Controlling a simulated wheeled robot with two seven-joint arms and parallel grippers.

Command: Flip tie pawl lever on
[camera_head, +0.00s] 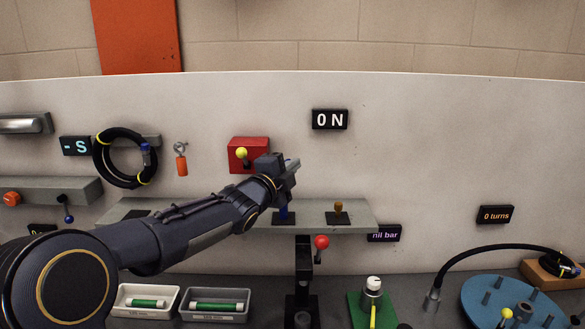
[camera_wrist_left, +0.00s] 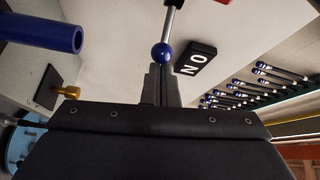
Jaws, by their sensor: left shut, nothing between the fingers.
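The display (camera_head: 330,119) on the wall panel reads ON; it also shows, upside down, in the left wrist view (camera_wrist_left: 195,63). A red box (camera_head: 262,146) on the panel carries a yellow ball knob (camera_head: 241,153). In the left wrist view a metal lever with a blue ball knob (camera_wrist_left: 163,53) stands at my fingertips; in the head view my gripper hides it. I cannot tell if they touch. No label shows which lever is the tie pawl. My left gripper (camera_head: 294,164) is shut and empty, just right of the red box; its closed fingers show in the wrist view (camera_wrist_left: 160,85). My right gripper is out of view.
A grey shelf (camera_head: 360,222) below my gripper carries a blue upright part (camera_head: 284,213) and a brass fitting (camera_head: 338,207). A red-knobbed lever (camera_head: 321,242) stands below it. A coiled black hose (camera_head: 103,167) hangs left.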

